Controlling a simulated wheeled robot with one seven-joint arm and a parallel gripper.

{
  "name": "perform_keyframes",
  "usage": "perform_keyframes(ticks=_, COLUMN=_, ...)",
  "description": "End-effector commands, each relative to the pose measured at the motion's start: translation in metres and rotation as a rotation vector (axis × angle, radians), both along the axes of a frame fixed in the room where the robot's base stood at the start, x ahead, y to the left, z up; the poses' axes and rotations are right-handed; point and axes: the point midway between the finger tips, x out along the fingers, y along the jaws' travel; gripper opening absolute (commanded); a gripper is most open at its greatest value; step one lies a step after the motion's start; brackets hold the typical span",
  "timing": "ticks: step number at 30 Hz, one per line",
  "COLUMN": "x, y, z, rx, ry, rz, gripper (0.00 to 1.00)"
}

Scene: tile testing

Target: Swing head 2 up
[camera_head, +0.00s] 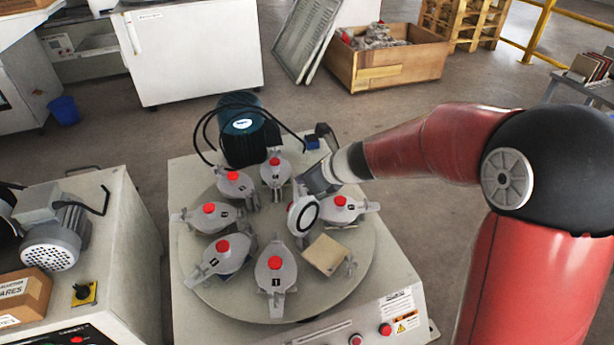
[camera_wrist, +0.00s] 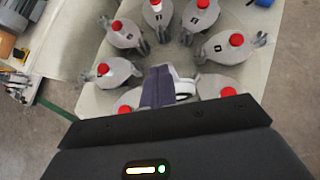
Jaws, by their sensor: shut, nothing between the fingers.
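Several grey heads with red knobs stand in a ring on the round turntable (camera_head: 205,275). The nearest head (camera_head: 275,284) reads 1 and lies down. To its right, one head (camera_head: 303,215) is swung up, its pale ringed underside facing the camera and its red knob behind it. I take this as head 2; its number is hidden. Below it a tan square tile (camera_head: 326,253) lies bare. My gripper (camera_head: 306,188) is shut and empty, just behind the raised head. In the wrist view the fingers (camera_wrist: 156,86) are beside the head's white rim (camera_wrist: 183,89); I cannot tell whether they touch.
The other heads lie down around the turntable. A dark teal motor (camera_head: 243,130) with black cables stands behind them. The control panel (camera_head: 370,325) with red buttons is at the front. A second machine (camera_head: 125,250) stands left; open floor lies behind the bench.

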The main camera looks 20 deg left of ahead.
Motion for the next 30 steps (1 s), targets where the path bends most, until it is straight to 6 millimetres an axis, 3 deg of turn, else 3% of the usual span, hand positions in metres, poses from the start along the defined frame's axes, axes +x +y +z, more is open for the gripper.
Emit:
perform_keyframes(ticks=15, x=-0.001, y=0.005, z=0.006, rx=0.01, ry=-0.005, rz=0.004, gripper=0.0)
perform_keyframes(ticks=30, x=-0.023, y=-0.051, z=0.052, rx=0.004, ry=-0.006, rz=-0.006, gripper=0.0)
